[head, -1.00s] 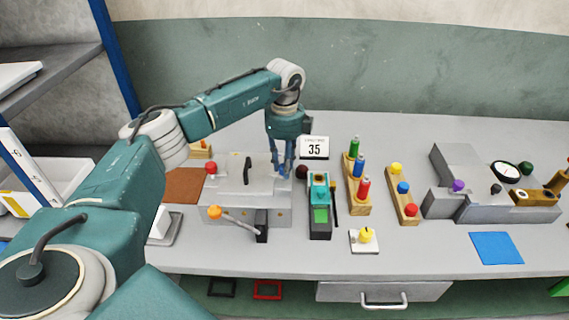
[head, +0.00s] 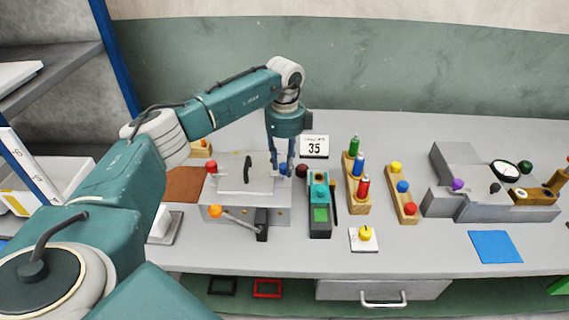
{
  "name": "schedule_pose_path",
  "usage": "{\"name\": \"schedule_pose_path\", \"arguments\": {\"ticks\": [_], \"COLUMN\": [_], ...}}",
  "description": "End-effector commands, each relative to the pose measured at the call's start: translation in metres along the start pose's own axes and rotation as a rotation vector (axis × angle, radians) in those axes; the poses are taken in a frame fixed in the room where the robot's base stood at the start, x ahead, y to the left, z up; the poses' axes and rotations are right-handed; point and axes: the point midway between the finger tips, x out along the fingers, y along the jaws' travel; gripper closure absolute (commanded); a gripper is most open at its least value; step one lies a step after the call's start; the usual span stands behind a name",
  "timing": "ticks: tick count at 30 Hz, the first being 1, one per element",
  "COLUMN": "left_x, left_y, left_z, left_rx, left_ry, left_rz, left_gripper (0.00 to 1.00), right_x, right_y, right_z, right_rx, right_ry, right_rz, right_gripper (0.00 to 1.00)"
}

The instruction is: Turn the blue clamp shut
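My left gripper (head: 281,168) points down at the right back part of the grey press (head: 225,190) on the left of the bench. Its fingers are close to the press top. A small blue patch shows at the fingertips. I cannot tell whether it is the blue clamp or part of the fingers. No blue clamp shows clearly elsewhere on this press, and the fingers cover that corner. Whether the fingers are shut on something is too small to see. My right gripper is not in view.
A dark red knob (head: 302,171) stands just right of the fingers. An orange-tipped lever (head: 215,211) sticks out at the press front. A teal device (head: 319,190) and wooden blocks with coloured knobs (head: 357,195) stand to the right. A second press (head: 470,206) stands further right.

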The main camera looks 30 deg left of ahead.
Motion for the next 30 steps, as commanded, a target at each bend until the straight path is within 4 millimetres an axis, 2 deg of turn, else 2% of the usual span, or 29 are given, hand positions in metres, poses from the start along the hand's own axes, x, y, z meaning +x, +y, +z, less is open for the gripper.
{"name": "schedule_pose_path", "arguments": {"ticks": [9,13,17,24,30], "left_x": [0.001,-0.007,-0.028,-0.081,-0.11], "left_y": [0.002,0.001,0.001,0.0,0.0], "left_z": [0.0,0.0,-0.001,0.0,0.0], "left_rx": [0.002,0.002,0.002,0.001,0.0], "left_ry": [0.0,0.001,0.001,0.001,0.0], "left_rz": [0.005,0.004,0.002,0.0,0.002], "left_gripper": [0.55,0.55,0.55,0.55,0.55], "right_x": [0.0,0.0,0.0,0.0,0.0], "right_y": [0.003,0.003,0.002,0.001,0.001], "right_z": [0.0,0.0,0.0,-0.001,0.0], "right_rx": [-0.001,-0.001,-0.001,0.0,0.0], "right_ry": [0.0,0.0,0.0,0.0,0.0], "right_rz": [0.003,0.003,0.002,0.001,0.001], "right_gripper": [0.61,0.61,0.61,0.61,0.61]}}
